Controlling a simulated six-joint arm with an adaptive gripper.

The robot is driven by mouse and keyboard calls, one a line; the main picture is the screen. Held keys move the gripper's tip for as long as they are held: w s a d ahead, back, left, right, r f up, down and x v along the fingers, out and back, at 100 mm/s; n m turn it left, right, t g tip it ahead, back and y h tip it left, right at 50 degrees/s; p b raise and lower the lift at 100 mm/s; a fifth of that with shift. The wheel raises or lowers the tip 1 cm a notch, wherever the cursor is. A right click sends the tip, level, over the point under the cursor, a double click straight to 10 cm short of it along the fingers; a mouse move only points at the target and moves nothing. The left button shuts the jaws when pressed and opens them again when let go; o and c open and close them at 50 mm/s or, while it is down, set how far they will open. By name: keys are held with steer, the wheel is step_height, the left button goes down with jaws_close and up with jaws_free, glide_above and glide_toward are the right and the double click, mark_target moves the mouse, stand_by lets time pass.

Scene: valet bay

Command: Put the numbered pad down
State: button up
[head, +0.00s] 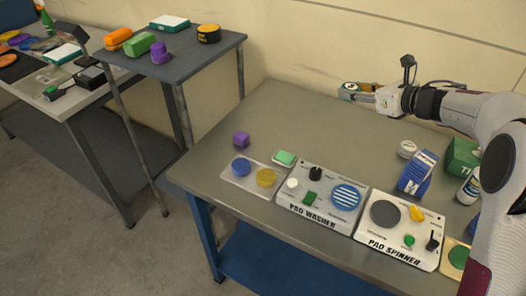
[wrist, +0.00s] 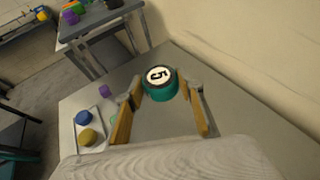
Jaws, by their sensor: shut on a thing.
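The numbered pad (wrist: 158,82) is a round teal pad with a white top and a black 5. In the wrist view it sits between the fingertips of my gripper (wrist: 162,93), which is shut on it. In the head view my gripper (head: 352,92) is over the back part of the grey workbench (head: 285,125), near the wall. The pad is hard to make out there, mostly covered by the fingers. The gap between pad and bench top is hard to judge.
A clear tray (head: 232,184) with a blue and a yellow pad, a purple block (head: 241,139), the pad washer (head: 318,198) and the pad spinner (head: 400,230) line the front. The bench's back left is bare. A side table (head: 180,55) stands left.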

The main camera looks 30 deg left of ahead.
steer(key=s+a+f+n+g+y, duration=0.1)
steer(key=s+a+f+n+g, duration=0.15)
steer(key=a, duration=0.35)
steer(key=s+a+f+n+g+y, duration=0.1)
steer(key=s+a+n+g, duration=0.15)
steer(key=a, duration=0.35)
steer(key=n+g, duration=0.3)
steer(key=g, duration=0.1)
glide_above(268, 152)
step_height(268, 152, down, 5)
steer(key=shift+s+f+h, duration=0.1)
steer(key=shift+f+h, duration=0.05)
steer(key=shift+h, duration=0.15)
steer(key=shift+f, duration=0.15)
steer(key=shift+f, duration=3)
steer(key=shift+f, duration=1.85)
steer(key=shift+f, duration=0.15)
